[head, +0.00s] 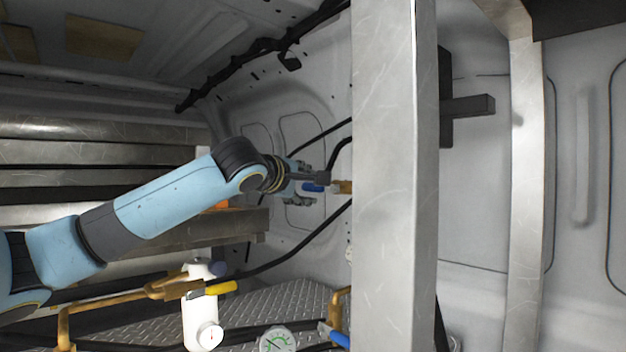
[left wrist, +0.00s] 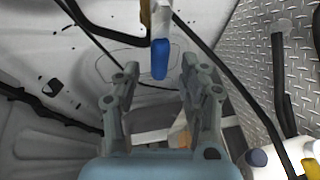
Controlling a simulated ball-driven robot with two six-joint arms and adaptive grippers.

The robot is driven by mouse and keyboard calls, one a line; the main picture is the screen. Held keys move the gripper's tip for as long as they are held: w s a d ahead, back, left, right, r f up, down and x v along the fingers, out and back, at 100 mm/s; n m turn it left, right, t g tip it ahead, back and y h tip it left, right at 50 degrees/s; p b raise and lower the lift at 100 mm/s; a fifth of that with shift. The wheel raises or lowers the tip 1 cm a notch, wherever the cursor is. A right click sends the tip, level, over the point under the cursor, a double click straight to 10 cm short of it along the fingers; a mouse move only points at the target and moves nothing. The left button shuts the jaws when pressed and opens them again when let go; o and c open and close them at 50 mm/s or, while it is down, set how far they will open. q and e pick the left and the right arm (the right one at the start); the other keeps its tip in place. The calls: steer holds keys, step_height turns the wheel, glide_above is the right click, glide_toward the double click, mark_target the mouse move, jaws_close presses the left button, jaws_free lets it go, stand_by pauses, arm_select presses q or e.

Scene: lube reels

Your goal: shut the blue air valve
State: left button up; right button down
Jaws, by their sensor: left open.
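The blue valve handle (head: 313,187) shows at the centre of the head view, joined to a brass fitting (head: 343,187) beside the metal post. My left gripper (head: 318,190) is open around the handle's end. In the left wrist view its two fingertips (left wrist: 160,75) stand on either side of the blue tip, with visible gaps. My right gripper is out of view.
A metal post (head: 395,180) stands just right of the valve. A white cylinder (head: 199,312) with a gauge and yellow handle (head: 222,287) is below my arm. Another blue handle (head: 340,340) shows low. Black hoses run along the wall.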

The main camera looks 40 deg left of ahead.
mark_target(311, 187)
arm_select(q)
steer(key=shift+p+x, duration=0.5)
steer(key=shift+x, duration=1.5)
steer(key=shift+d, duration=0.1)
steer(key=shift+c, duration=0.3)
jaws_close()
